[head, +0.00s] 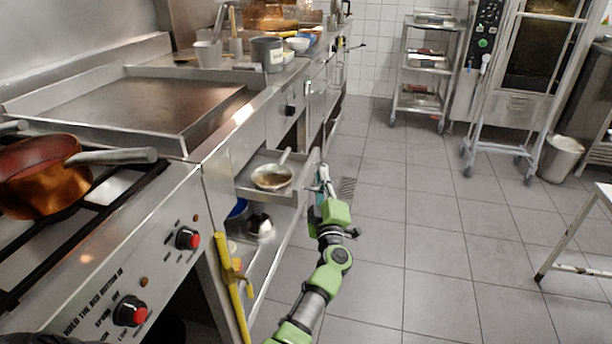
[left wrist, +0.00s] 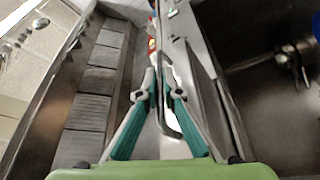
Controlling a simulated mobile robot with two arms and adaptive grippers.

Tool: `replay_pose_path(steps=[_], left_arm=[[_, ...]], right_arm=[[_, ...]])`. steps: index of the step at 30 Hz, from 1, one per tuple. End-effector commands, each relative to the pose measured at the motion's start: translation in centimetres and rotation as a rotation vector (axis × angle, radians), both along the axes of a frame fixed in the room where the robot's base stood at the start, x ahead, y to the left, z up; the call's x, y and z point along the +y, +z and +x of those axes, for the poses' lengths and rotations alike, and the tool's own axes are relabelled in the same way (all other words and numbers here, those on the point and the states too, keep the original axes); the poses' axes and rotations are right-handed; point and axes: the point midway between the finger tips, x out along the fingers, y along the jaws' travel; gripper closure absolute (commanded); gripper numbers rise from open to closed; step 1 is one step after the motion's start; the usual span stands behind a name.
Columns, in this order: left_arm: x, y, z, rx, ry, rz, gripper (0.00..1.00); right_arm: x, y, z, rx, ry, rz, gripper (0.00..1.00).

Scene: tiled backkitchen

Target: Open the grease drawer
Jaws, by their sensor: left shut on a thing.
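The grease drawer (head: 246,187) is a grey metal drawer below the griddle. It stands pulled out from the counter front, and its inside shows from above. A small pan with a light handle (head: 272,178) lies in it. My left gripper (head: 324,183) is at the outer face of the drawer front, with my arm reaching up from below. In the left wrist view its green fingers (left wrist: 159,95) are on both sides of a metal bar handle (left wrist: 170,112) and shut on it. The fingertips are partly hidden in the head view. My right gripper is not in view.
The griddle (head: 150,103) is above and left of the drawer. A stove with a copper pan (head: 50,175) and red knobs is at the near left. A yellow-handled tool (head: 230,285) hangs below.

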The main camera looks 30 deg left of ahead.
Motion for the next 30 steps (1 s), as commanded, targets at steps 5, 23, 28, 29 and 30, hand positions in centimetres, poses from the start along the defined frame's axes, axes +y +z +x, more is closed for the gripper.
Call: replay_pose_path(steps=[5, 23, 28, 29, 30], left_arm=[[-1.2, -0.2, 0.2, 0.003, 0.001, -0.001, 1.00], [-1.4, -0.2, 0.3, 0.003, 0.002, 0.000, 0.86], [-1.4, -0.2, 0.2, 0.002, 0.001, 0.000, 0.86], [-1.5, -0.2, 0.2, 0.002, 0.001, 0.000, 0.86], [-1.6, -0.3, 0.0, 0.002, 0.000, 0.000, 0.86]], right_arm=[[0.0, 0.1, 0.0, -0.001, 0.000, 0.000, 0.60], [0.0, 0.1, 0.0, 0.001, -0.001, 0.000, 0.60], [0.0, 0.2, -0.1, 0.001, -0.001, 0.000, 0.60], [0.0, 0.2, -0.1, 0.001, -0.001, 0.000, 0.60], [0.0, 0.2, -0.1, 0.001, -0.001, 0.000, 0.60]])
